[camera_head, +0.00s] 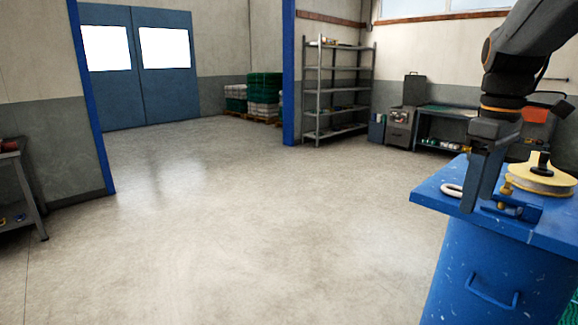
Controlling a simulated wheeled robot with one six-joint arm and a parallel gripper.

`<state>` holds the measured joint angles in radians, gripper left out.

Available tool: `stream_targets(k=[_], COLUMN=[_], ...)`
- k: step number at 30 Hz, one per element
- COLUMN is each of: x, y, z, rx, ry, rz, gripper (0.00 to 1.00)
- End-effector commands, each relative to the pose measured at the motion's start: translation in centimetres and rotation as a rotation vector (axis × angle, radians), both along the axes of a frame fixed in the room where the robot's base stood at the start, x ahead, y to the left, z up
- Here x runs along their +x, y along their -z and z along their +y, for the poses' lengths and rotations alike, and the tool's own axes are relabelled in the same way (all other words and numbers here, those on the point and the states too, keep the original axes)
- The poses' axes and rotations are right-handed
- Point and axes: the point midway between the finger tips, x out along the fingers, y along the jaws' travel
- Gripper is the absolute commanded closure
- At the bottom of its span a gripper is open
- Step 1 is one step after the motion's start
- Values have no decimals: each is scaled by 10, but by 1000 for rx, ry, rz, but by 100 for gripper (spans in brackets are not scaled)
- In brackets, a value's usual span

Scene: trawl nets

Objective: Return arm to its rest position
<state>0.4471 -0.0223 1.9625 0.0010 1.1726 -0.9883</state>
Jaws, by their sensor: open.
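My arm reaches in from the upper right. My gripper (484,196) points down over the near-left part of a blue workbench (434,196). Its jaws are open, and I see nothing held between them. The near finger hides part of the bench top. From this one view I cannot tell how far the fingertips are above the surface.
On the bench are a yellow spool (541,181), a white ring (452,190) and small brass-coloured parts (508,210). A metal shelf (337,93) and stacked green nets (265,88) stand at the back. A dark table (22,190) is at left. The middle floor is clear.

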Motion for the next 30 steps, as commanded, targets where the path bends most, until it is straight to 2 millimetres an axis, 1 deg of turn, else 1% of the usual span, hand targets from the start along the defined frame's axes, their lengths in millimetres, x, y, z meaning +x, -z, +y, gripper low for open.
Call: stream_targets(k=[1,5,8,9,12,15,18,21,24,30], x=[3,7,6,2,-12,-30,-45,-54,-56,-56], y=[16,60,107,128,175,211,234,244,247,247], z=[12,44,79,96,135,163,182,192,194,194], rx=[2,3,6,8,19,32,43,51,54,54], ry=[18,96,181,222,328,420,486,526,540,542], rz=[-1,-13,-27,-36,-56,-74,-88,-96,-99,-100], gripper=[40,40,40,40,40,40,40,40,40,40])
